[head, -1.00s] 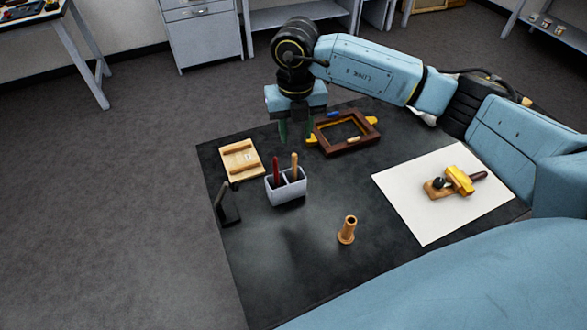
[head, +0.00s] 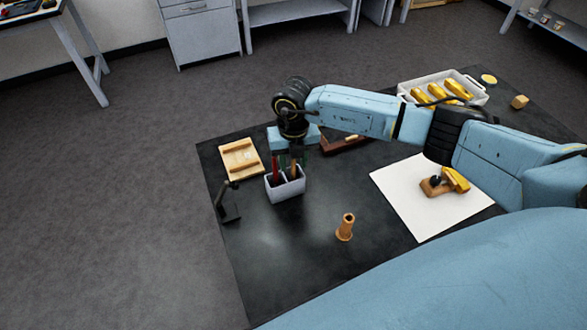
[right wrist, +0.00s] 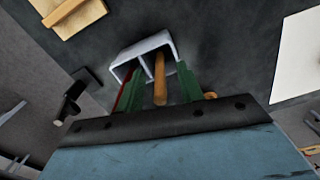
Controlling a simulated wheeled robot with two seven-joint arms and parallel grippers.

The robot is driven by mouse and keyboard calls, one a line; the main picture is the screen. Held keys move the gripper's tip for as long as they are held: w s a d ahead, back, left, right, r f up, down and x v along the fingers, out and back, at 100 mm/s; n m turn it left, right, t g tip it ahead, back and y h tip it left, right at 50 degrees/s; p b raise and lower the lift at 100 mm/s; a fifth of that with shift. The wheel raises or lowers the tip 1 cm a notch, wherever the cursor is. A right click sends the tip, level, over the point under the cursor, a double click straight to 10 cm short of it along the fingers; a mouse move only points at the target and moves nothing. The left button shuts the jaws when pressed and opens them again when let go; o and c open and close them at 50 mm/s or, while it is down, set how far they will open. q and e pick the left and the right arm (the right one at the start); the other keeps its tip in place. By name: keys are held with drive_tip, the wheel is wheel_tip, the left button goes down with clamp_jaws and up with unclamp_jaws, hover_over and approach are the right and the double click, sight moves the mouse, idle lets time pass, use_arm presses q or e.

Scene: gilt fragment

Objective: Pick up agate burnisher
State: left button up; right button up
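A grey two-slot holder (head: 285,187) stands on the black table, with a red-handled tool (head: 275,168) in its left slot and a wooden-handled tool (head: 294,170) in its right slot. I cannot tell by sight which one is the agate burnisher; their lower ends are hidden. My right gripper (head: 292,158) points down over the holder. In the right wrist view its green fingers (right wrist: 160,72) are apart, one on each side of the wooden handle (right wrist: 160,90), with gaps showing. The red handle (right wrist: 124,92) is beside the left finger. My left gripper is out of view.
A wooden tray (head: 241,159) lies left of the holder and a dark stand (head: 228,205) below it. A wooden cylinder (head: 345,228) stands to the right. Behind my arm are a dark wooden frame (head: 345,143) and a white bin (head: 478,97). White paper (head: 420,217) holds a wooden block tool.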

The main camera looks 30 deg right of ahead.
clamp_jaws()
drive_tip(key=shift+r, duration=0.1)
